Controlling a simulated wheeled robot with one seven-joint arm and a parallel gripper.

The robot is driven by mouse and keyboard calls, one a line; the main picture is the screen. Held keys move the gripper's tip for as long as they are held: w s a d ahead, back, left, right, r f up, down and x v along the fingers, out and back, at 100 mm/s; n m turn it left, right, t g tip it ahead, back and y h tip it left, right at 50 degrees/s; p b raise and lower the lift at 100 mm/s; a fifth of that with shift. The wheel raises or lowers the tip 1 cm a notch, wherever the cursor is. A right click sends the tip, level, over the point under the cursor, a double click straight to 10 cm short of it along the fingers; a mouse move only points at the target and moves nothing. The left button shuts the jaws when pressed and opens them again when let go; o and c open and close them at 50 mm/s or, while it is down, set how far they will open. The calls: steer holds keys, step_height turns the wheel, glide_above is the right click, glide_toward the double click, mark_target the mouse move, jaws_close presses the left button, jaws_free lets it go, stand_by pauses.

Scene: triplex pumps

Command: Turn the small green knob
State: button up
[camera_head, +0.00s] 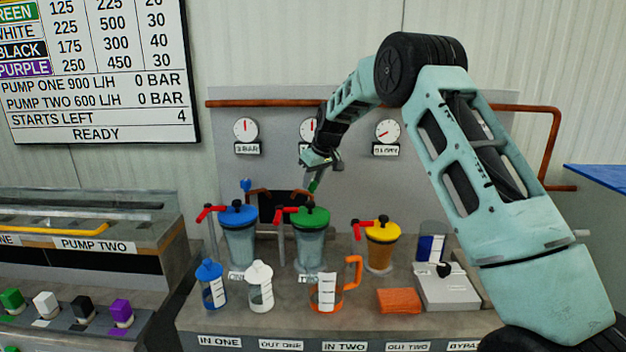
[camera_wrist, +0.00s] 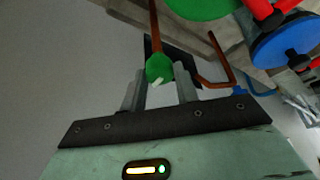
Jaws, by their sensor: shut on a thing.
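The small green knob (camera_wrist: 159,68) sits on a copper pipe at the back panel and shows between my fingertips in the wrist view. In the head view the small green knob (camera_head: 313,186) shows just under my gripper, above the green-lidded canister. My gripper (camera_wrist: 160,84) is shut on the knob, with one grey finger on each side of it. A pale mark shows on the knob's near face. In the head view my gripper (camera_head: 318,164) reaches down from the upper right and partly covers the middle gauge.
Canisters with blue (camera_head: 238,216), green (camera_head: 309,216) and yellow (camera_head: 382,230) lids stand in front, with red handles. A small blue knob (camera_head: 245,185) is left of the green one. A board (camera_head: 95,70) reads 0 bar for both pumps and "READY". A measuring jug (camera_head: 325,293) stands nearer.

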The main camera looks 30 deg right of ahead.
steer(key=m+p, duration=0.1)
steer(key=m, duration=0.1)
steer(key=m+h, duration=0.1)
steer(key=m, duration=0.1)
steer(key=shift+a+r+h+p, duration=0.2)
steer(key=shift+h+p, duration=0.1)
steer(key=shift+p, duration=0.1)
steer(key=m+p, duration=0.1)
steer(key=m, duration=0.1)
steer(key=m+h+p, duration=0.1)
steer(key=m, duration=0.1)
steer(key=shift+w+m+g+h, duration=0.1)
steer(key=shift+m+g+h, duration=0.2)
steer(key=m+g+h+p, duration=0.1)
steer(key=m+p, duration=0.1)
steer(key=m, duration=0.2)
steer(key=shift+w+a, duration=0.1)
steer(key=shift+f+m+g+h+p, duration=0.1)
steer(key=shift+m+g+h+p, duration=0.45)
steer(key=shift+m, duration=1.35)
steer(key=shift+g, duration=0.25)
steer(key=o, duration=1)
